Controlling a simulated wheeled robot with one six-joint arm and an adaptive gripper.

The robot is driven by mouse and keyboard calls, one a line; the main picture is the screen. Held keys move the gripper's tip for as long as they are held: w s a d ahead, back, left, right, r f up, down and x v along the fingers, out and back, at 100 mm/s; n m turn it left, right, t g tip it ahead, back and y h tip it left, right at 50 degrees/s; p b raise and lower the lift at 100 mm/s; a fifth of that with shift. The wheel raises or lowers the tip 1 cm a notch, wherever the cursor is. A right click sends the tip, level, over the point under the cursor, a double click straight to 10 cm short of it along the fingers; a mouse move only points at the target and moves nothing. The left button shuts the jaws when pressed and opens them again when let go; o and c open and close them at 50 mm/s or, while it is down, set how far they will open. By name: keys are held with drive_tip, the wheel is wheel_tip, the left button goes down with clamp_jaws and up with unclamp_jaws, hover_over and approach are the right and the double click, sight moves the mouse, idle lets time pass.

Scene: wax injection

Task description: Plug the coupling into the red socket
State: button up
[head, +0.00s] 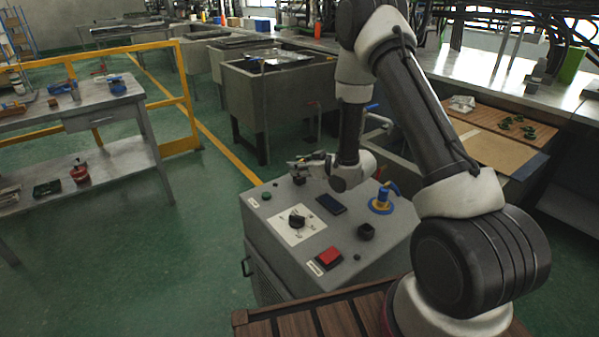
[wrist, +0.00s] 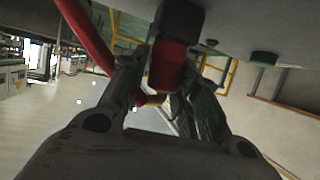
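In the wrist view, a red cylindrical part (wrist: 167,68) sits below a black block (wrist: 179,20), between the two fingers of my gripper (wrist: 160,77). I cannot tell for sure whether this red part is the socket or belongs to the coupling. A red hose (wrist: 84,32) runs down from the upper left and passes behind the left finger. A small yellowish fitting (wrist: 153,100) shows between the fingers. Whether the fingers press on anything is unclear. In the head view my gripper (head: 308,162) is at the machine's far edge, too small to show its grasp.
The grey machine (head: 262,228) carries a dial (head: 297,218), a red button (head: 328,258) and a blue-and-yellow fitting (head: 383,198) on top. A workbench (head: 110,104) and a yellow railing (head: 188,100) stand at left. Green floor (head: 150,255) is open between bench and machine.

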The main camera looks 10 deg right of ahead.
drive_tip(key=shift+c, duration=1.4)
drive_tip(key=shift+r, duration=0.1)
wheel_tip(320, 180, up, 9)
drive_tip(key=shift+d+f, duration=0.1)
drive_tip(key=shift+d, duration=0.05)
drive_tip(key=d+m+t+h, duration=0.2)
drive_tip(key=d+m+h, duration=0.3)
drive_tip(key=d, duration=0.9)
drive_tip(key=shift+d+m+h, duration=0.3)
drive_tip(key=shift+m, duration=0.7)
drive_tip(key=shift+f, duration=2.85)
drive_tip(key=shift+f, duration=1.9)
